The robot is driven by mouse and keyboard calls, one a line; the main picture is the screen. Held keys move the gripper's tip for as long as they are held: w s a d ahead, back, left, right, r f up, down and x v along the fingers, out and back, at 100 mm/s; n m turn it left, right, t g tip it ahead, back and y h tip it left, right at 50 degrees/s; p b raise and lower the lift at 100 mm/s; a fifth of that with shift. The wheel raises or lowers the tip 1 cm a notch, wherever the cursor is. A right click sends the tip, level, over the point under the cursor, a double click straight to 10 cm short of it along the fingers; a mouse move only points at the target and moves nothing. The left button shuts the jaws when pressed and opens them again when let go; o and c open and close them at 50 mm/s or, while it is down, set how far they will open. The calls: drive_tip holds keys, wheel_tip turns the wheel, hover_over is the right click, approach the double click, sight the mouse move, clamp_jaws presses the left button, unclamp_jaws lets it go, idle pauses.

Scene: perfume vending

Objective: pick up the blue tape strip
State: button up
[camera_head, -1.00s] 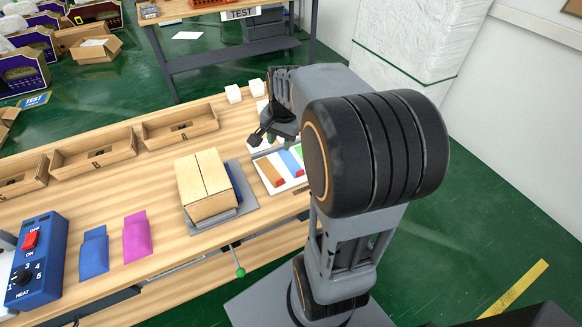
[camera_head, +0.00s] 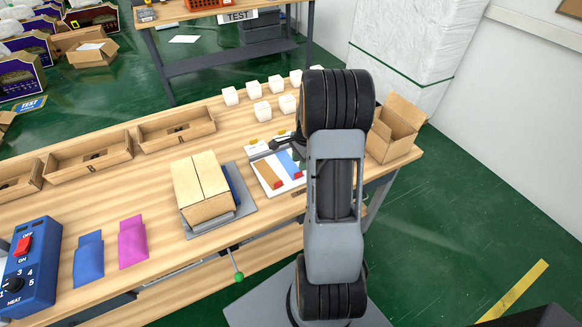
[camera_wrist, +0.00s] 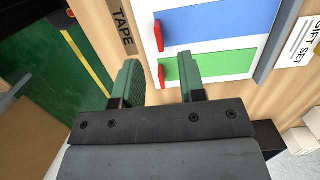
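The blue tape strip (camera_head: 287,162) lies on a white board (camera_head: 257,160) with a brown strip (camera_head: 266,173) to its left. In the wrist view the blue strip (camera_wrist: 225,22) has a red end tab (camera_wrist: 158,36). A green strip (camera_wrist: 222,65) with its own red tab (camera_wrist: 162,74) lies beside it, closer to my fingers. My gripper (camera_wrist: 162,82) is open and empty, its two fingertips apart near the green strip's tab end. The blue strip is beyond the fingertips. My arm hides part of the board in the head view.
White cubes (camera_head: 262,111) stand behind the board. An open cardboard box (camera_head: 395,130) is at the table's right end. A closed box (camera_head: 201,187) sits on a grey plate to the left. A "TAPE" label (camera_wrist: 122,22) lies near the tab ends.

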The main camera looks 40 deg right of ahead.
drive_tip(key=shift+a+f+p, duration=0.25)
drive_tip(key=shift+f, duration=1.1)
drive_tip(key=shift+a+f+p, duration=0.2)
drive_tip(key=shift+f, duration=1.15)
drive_tip(key=shift+c, duration=0.2)
clamp_jaws()
